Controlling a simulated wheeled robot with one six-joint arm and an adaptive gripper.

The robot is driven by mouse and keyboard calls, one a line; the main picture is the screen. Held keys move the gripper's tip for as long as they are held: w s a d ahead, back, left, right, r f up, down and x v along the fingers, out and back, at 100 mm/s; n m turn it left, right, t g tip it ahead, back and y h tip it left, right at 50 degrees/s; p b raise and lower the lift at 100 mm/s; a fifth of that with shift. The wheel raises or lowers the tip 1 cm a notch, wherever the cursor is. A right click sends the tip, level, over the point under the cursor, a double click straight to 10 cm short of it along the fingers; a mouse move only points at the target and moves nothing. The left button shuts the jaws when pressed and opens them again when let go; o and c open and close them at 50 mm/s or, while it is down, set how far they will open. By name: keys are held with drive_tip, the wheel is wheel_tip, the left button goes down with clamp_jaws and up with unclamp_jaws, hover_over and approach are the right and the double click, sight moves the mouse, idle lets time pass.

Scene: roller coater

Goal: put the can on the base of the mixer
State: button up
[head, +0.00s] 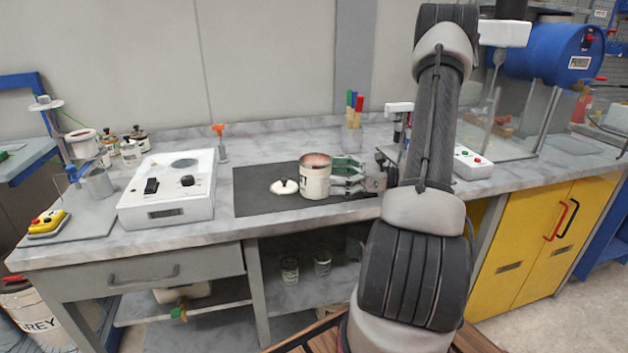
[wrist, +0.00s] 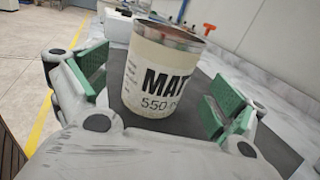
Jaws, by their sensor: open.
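The can (head: 314,182) is a cream, open-topped tin with reddish-brown contents. It stands upright on a dark mat (head: 255,203) on the bench. My gripper (head: 345,176) reaches it from the right, low and level. In the wrist view the can (wrist: 162,82) shows a label reading "MAT" and "550". It stands between the two green-padded fingers of my gripper (wrist: 158,90), which are open with a gap on each side. A white unit with red and green buttons (head: 473,163) stands behind my arm; I cannot tell whether it is the mixer's base.
A lid with a knob (head: 284,187) lies left of the can. A white hotplate-like box (head: 170,190) stands further left, near a yellow control box (head: 47,223). A cup of coloured-handled tools (head: 352,138) stands behind the can. A blue drum (head: 553,54) is at back right.

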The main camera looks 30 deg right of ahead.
sight(315, 173)
drive_tip(key=x, duration=0.5)
drive_tip(key=shift+w+a, duration=0.1)
drive_tip(key=shift+w, duration=0.05)
drive_tip(key=c, duration=1.6)
drive_tip(key=shift+r, duration=0.1)
